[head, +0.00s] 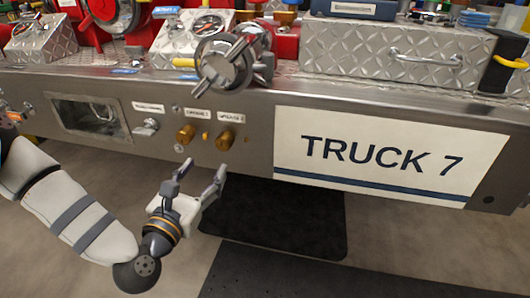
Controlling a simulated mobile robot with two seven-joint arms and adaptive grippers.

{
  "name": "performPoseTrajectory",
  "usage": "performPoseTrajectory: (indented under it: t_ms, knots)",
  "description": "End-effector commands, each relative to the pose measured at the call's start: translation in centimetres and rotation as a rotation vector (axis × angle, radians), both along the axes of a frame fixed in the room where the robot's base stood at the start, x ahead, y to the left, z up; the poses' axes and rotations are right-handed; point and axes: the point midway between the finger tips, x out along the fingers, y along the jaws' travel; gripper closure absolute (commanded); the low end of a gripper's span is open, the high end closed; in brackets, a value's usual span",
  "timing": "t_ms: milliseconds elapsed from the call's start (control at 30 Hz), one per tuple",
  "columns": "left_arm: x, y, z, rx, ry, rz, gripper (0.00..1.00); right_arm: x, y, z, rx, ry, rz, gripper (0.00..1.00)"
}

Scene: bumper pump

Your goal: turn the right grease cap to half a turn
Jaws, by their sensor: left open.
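Two brass grease caps sit side by side on the front of the steel bumper, each under a small white label. The right grease cap (225,140) is a round brass knob, and the left grease cap (186,134) looks much like it. A small orange piece shows between them. My left gripper (202,172) is open and empty, its two fingers pointing up just below the caps. The fingertips appear apart from both caps, though the depth gap is hard to judge. My right gripper is out of view.
A large metal valve with handles (222,65) juts out above the caps. A white TRUCK 7 plate (390,155) is to the right, and a recessed box (90,116) and a small latch (145,128) are to the left. Below the bumper is open floor with dark mats (280,217).

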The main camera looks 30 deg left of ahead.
Motion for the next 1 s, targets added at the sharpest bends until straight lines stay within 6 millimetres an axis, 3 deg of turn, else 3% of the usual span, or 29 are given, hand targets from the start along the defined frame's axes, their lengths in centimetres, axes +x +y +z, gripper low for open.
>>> performPoseTrajectory:
  t_ms: [300,500,867,1000]
  knots:
    - [7.1,1.5,0.1,0.003,-0.003,-0.001,0.45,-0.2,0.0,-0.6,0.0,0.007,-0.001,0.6]
    - [10.5,2.3,0.0,0.002,0.003,-0.002,0.45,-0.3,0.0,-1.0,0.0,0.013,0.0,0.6]
    - [11.5,2.5,0.1,0.001,0.004,-0.002,0.45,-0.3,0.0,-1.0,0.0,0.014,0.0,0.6]
    - [11.4,2.5,0.1,0.001,0.004,-0.002,0.77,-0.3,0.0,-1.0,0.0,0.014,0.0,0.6]
